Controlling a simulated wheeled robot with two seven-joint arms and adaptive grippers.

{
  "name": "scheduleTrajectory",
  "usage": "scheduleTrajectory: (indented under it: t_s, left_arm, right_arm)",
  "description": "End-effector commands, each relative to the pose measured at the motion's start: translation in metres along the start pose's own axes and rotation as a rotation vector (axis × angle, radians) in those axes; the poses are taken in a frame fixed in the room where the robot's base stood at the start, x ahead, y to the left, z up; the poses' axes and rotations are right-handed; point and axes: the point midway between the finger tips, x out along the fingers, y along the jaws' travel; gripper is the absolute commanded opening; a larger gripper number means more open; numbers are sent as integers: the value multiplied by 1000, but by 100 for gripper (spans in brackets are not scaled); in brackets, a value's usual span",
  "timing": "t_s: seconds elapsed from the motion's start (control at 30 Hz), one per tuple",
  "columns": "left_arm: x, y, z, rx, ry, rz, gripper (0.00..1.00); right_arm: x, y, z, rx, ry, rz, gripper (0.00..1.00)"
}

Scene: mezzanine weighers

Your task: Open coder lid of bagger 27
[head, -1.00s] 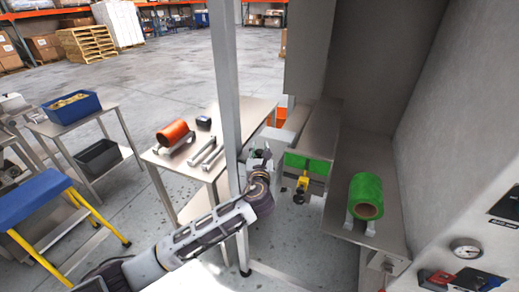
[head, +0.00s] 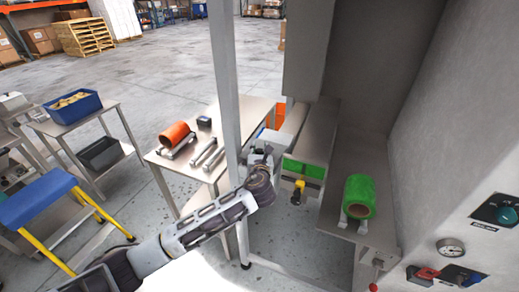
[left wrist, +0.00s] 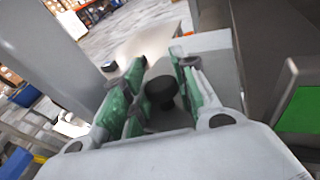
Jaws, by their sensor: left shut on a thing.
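The bagger's steel body (head: 320,130) stands right of centre in the head view, with green film showing on its front and a light grey block (head: 290,128) at its left side. I cannot tell for sure which part is the coder lid. My left gripper (head: 262,150) is at the left end of the grey block, beside the upright post. In the left wrist view, its green-padded fingers (left wrist: 162,72) are around a grey piece with a dark round knob (left wrist: 161,89) and are shut on it. The fingertips are partly hidden in the head view. My right gripper is not in view.
A steel post (head: 226,90) rises close to my left arm. A steel table (head: 170,154) with an orange roll (head: 177,134) stands left of it. A green roll (head: 359,194) sits on the machine's shelf. A panel with a gauge (head: 450,248) is at the right.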

Motion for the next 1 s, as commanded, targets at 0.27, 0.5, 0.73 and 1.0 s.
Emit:
scheduleTrajectory:
  t_s: [0.27, 0.5, 0.73, 1.0]
  left_arm:
    - [1, -1, 9, 16, 39, 0, 0]
    - [3, -2, 15, 31, 74, -1, 0]
    - [5, -2, 22, 46, 113, -1, 0]
    - [9, -3, 31, 72, 176, 0, 0]
  right_arm:
    - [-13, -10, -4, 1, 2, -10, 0]
    - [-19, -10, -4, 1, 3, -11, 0]
    - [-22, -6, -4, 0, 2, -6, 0]
    - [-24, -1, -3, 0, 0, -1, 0]
